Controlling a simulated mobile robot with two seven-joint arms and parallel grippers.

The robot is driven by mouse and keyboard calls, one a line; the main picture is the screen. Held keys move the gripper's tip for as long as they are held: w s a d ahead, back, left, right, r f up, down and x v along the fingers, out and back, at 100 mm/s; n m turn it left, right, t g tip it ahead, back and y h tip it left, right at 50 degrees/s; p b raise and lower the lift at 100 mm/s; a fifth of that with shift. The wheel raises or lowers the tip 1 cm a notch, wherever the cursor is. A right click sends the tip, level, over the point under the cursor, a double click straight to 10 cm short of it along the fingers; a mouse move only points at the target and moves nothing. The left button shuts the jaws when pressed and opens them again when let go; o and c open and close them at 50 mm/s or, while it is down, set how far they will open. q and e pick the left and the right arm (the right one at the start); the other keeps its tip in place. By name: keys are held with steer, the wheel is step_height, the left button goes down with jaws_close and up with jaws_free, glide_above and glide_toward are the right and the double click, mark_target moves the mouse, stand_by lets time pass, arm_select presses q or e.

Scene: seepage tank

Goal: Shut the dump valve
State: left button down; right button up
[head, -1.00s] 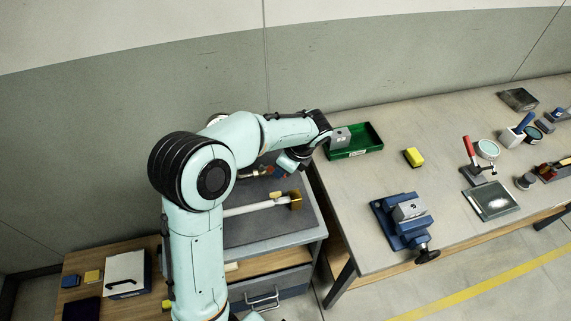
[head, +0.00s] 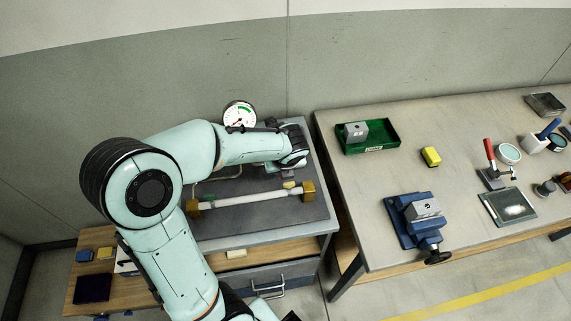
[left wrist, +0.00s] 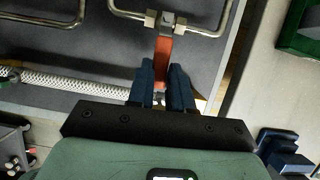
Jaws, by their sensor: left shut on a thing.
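The dump valve's orange-red lever (left wrist: 164,48) shows in the left wrist view, below a metal fitting (left wrist: 168,19) on a bent pipe. The lever points across the pipe in that view. My left gripper (left wrist: 163,73) has its two blue fingers shut on the lever's near end. In the head view my left gripper (head: 287,168) is low over the back right of the grey bench top; my own wrist hides the lever there. My right gripper is not in view.
A pale tube (head: 250,199) with brass-coloured ends lies in front of my left gripper. A round gauge (head: 239,115) stands behind my arm.

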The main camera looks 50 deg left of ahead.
arm_select(q)
steer(key=shift+s+a+m, duration=0.1)
steer(key=shift+s+m, duration=0.05)
steer(key=shift+m, duration=0.15)
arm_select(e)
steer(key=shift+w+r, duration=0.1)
arm_select(q)
steer(key=c, duration=1)
jaws_free()
steer(key=shift+r, duration=0.1)
steer(key=p+v, duration=0.2)
steer(key=v, duration=1.1)
steer(key=shift+s+r, duration=0.1)
steer(key=shift+s, duration=0.05)
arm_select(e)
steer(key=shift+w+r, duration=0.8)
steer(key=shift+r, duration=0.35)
